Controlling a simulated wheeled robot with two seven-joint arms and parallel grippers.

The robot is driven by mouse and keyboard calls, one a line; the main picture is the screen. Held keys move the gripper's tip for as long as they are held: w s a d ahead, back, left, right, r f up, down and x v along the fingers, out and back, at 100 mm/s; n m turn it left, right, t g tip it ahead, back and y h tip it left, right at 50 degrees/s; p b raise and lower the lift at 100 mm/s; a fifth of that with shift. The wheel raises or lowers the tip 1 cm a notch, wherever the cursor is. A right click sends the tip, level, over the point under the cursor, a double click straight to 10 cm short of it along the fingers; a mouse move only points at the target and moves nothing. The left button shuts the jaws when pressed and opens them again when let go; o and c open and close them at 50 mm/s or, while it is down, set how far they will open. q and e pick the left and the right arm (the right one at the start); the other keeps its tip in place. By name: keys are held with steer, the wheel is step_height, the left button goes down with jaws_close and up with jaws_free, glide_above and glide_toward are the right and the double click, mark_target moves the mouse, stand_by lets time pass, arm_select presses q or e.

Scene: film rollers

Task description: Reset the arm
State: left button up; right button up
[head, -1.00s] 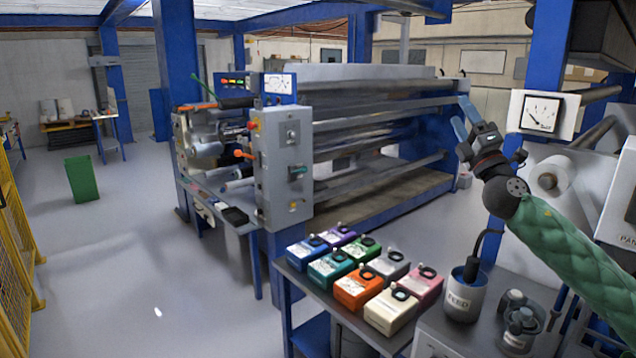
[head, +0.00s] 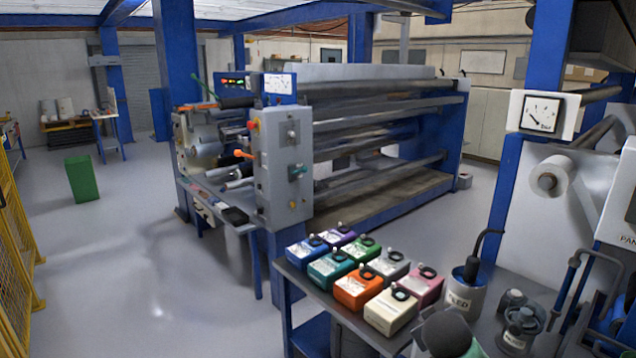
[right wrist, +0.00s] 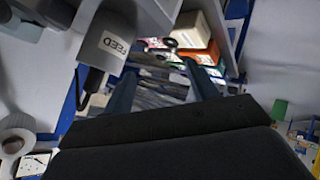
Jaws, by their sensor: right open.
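My right gripper (right wrist: 160,86) shows in the right wrist view with its two blue fingers spread apart and nothing between them. Coloured containers and the machine's rollers appear beyond the fingers. My left arm and left gripper are not in view.
Several coloured containers (head: 357,288) stand on a table at the lower middle. Beside them is a grey can labelled FEED (head: 466,290), which also appears close to the gripper in the right wrist view (right wrist: 112,40). The roller machine (head: 370,140) stands behind.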

steer(key=s+a+f+m+g+y, duration=0.1)
steer(key=s+a+f+g, duration=0.2)
steer(key=s+f, duration=0.7)
steer(key=s+a+f+g+y, duration=0.1)
steer(key=s+a+f, duration=0.3)
steer(key=s+f, duration=0.6)
steer(key=s+a+f+m+g+y, duration=0.1)
steer(key=s+a+f+g, duration=0.3)
steer(key=s+f, duration=0.7)
steer(key=s+y, duration=0.1)
steer(key=s, duration=0.6)
steer(key=shift+a+m+g, duration=0.3)
